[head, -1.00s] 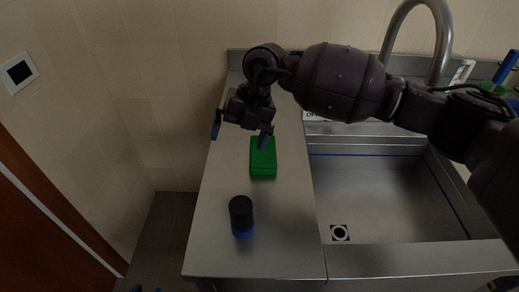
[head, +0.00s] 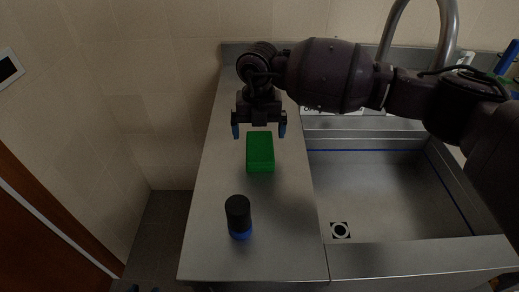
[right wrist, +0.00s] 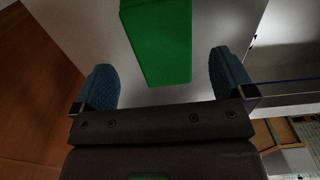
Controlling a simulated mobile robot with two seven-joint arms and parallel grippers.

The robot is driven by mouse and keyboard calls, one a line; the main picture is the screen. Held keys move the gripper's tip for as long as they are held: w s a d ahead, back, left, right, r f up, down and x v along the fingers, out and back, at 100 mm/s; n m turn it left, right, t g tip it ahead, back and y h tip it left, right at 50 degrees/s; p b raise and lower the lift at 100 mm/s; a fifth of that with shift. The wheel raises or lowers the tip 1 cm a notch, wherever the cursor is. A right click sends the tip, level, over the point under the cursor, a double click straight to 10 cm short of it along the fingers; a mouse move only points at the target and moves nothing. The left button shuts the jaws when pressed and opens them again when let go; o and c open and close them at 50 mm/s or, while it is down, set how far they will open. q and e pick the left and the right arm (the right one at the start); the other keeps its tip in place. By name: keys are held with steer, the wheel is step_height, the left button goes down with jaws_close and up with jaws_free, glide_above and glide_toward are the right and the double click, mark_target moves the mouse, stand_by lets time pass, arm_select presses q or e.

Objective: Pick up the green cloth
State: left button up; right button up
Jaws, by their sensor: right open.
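The green cloth (head: 260,152) is a folded block lying flat on the steel counter in the head view. It also shows at the top middle of the right wrist view (right wrist: 158,42), cut off by the frame's top edge. My right gripper (head: 259,132) is open, its two blue fingertips apart, at the far edge of the cloth.
A bottle with a black upper part and blue base (head: 238,217) stands on the counter (head: 215,255) nearer than the cloth. A steel sink (head: 380,190) with a curved tap (head: 447,35) lies to the right. The counter's left edge drops to the floor.

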mark_target(259, 143)
step_height(259, 143, down, 4)
steer(key=shift+d+f+b, duration=0.1)
steer(key=shift+f+b, duration=0.15)
steer(key=shift+b, duration=0.1)
steer(key=shift+c, duration=0.3)
steer(key=c, duration=0.9)
steer(key=shift+r, duration=0.15)
step_height(259, 143, up, 20)
steer(key=shift+f+p, duration=0.1)
steer(key=shift+p, duration=1.15)
